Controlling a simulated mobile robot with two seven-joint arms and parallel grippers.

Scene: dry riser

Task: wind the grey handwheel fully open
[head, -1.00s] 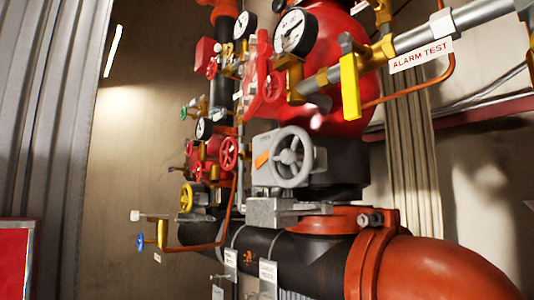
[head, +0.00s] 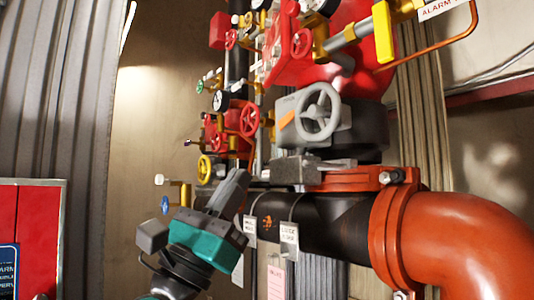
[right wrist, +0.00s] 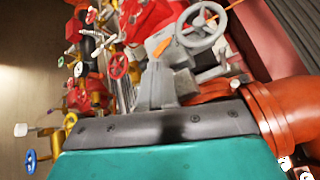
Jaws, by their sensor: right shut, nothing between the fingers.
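The grey handwheel (head: 318,111) is a spoked wheel on the front of a grey gearbox (head: 289,128) with an orange marker, right of centre in the head view. It also shows at the top of the right wrist view (right wrist: 201,28). My right gripper (head: 238,180), with a teal body and dark fingers, is below and left of the handwheel, pointing up and to the right. It is shut and empty, and it is apart from the wheel. My left gripper is not in view.
Red handwheels (head: 249,119) and a yellow handwheel (head: 204,168) crowd the left side of the pipework. A black pipe (head: 340,222) with hanging tags and an orange elbow (head: 460,245) lie below the gearbox. A red panel (head: 40,225) stands at lower left.

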